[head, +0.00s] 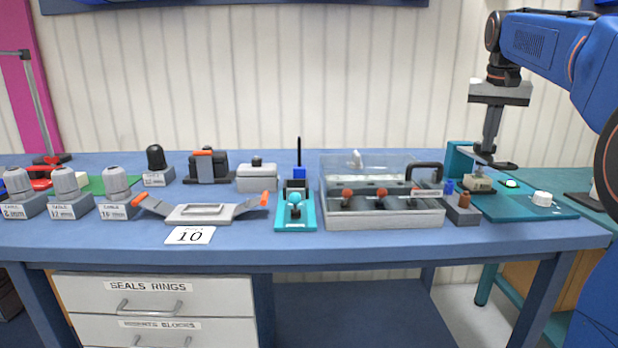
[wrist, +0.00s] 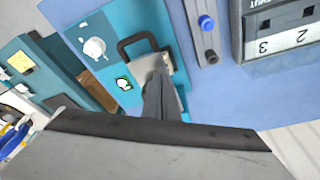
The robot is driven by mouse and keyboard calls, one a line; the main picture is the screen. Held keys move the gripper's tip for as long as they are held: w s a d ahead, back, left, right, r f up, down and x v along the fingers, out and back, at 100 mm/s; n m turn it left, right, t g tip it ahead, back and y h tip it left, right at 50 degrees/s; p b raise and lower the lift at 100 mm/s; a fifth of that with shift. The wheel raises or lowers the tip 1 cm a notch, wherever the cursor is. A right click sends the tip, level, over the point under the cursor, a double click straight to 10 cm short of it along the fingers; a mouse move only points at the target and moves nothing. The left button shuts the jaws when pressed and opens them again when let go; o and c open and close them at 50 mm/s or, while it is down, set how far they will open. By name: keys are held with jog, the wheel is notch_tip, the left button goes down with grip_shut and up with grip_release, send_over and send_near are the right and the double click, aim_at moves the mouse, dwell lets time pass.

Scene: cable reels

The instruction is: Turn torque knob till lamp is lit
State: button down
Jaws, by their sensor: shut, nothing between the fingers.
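The white torque knob (head: 542,198) stands on the right part of a teal panel (head: 520,207). It also shows in the upper left of the wrist view (wrist: 94,48). A small round lamp (head: 511,183) on the same panel looks bright green and shows pale with green in the wrist view (wrist: 123,84). My gripper (head: 486,158) is shut and empty. It points down above a beige block with a dark loop handle (wrist: 138,42), left of the lamp and knob in the head view. The fingers (wrist: 162,92) hide part of that block; contact is unclear.
A clear-lidded box (head: 385,217) with red-knobbed levers stands left of the panel. Between them is a small grey block with blue and brown pegs (head: 462,212). A teal lever base (head: 296,217) and several grey parts stand farther left. The table front is mostly clear.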

jog(key=shift+w+a, duration=0.55)
jog(key=shift+a, duration=0.1)
dwell(0.3)
jog(key=shift+s+a, duration=0.1)
jog(key=shift+s+a+r, duration=0.1)
jog(key=shift+s+a, duration=0.05)
jog(key=shift+a, duration=0.05)
jog(key=v, duration=0.3)
jog(key=w+v, duration=0.1)
jog(key=v, duration=0.1)
jog(key=shift+d+r, duration=0.3)
jog(key=shift+r, duration=0.15)
jog(key=shift+s+d+f, duration=0.2)
jog(key=shift+d+f, duration=0.3)
jog(key=shift+f, duration=0.5)
jog(key=shift+s+d+f, duration=0.15)
jog(key=shift+d+f, duration=0.3)
jog(key=shift+f, duration=0.55)
jog(key=shift+s+d+f, duration=0.2)
jog(key=shift+d+f, duration=0.3)
jog(key=shift+f, duration=0.5)
